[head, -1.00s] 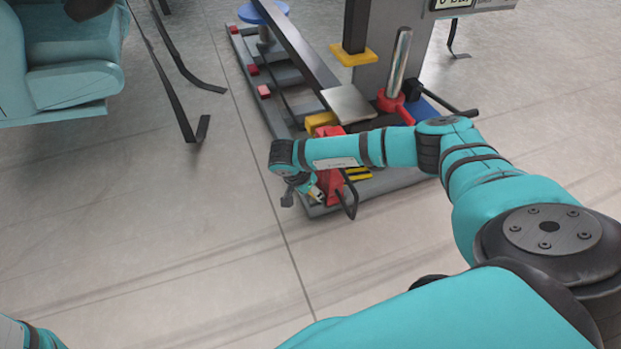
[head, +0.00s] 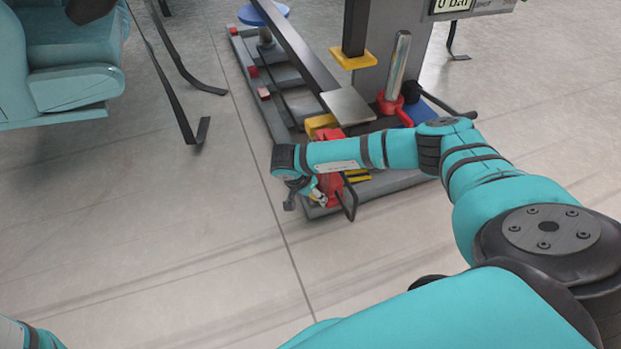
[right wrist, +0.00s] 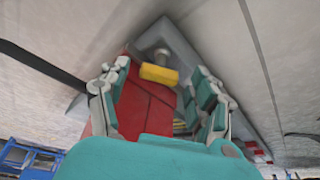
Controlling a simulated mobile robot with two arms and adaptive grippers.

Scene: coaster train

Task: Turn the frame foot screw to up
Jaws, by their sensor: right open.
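The frame foot screw seems to be the yellow block with a grey metal end (right wrist: 159,74) in the right wrist view, at the end of a red housing (right wrist: 145,105). I cannot tell which way the screw is turned. In the head view the red housing (head: 330,187) stands on the near end of the grey frame, and my arm partly covers it. My right gripper (right wrist: 163,88) is open, with its fingers on either side of the red housing and the yellow block between and beyond the tips. I cannot tell whether they touch. My left gripper is not in view.
A black bar handle (head: 351,202) sticks out beside the red housing. The grey base frame (head: 255,80) runs back with a post, a yellow collar (head: 353,57) and a steel cylinder (head: 398,65). A teal seat (head: 75,75) stands at left.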

